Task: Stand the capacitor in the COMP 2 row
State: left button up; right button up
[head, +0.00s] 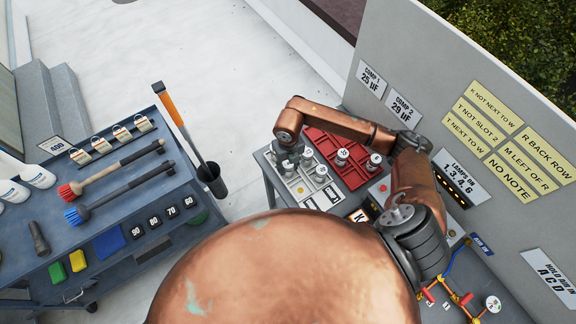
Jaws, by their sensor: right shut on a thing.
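My right gripper (290,158) reaches in from the right over the white sectioned tray (304,188). It is shut on a capacitor, mostly hidden under the wrist and fingers; whether its base touches the tray I cannot tell. Several silver capacitors with number labels stand nearby, one in the white tray (321,172) and others on the red tray, such as one in its middle (342,157). The COMP 2 sign (403,108), reading 29 uF, is on the grey wall behind. My left gripper is out of view.
The red tray (350,180) lies right of the white one. Yellow note signs (492,105) and a lamps sign (460,177) hang on the wall. A blue-grey tool cart (115,205) with brushes stands left, a black bin (212,180) beside it. My copper-coloured body hides the front.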

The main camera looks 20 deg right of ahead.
jog(key=shift+f, duration=0.1)
jog(key=o, duration=1.2)
jog(key=shift+r, duration=0.25)
notch_tip(320, 180, up, 12)
jog(key=shift+f+b, duration=0.1)
jog(key=shift+b, duration=0.6)
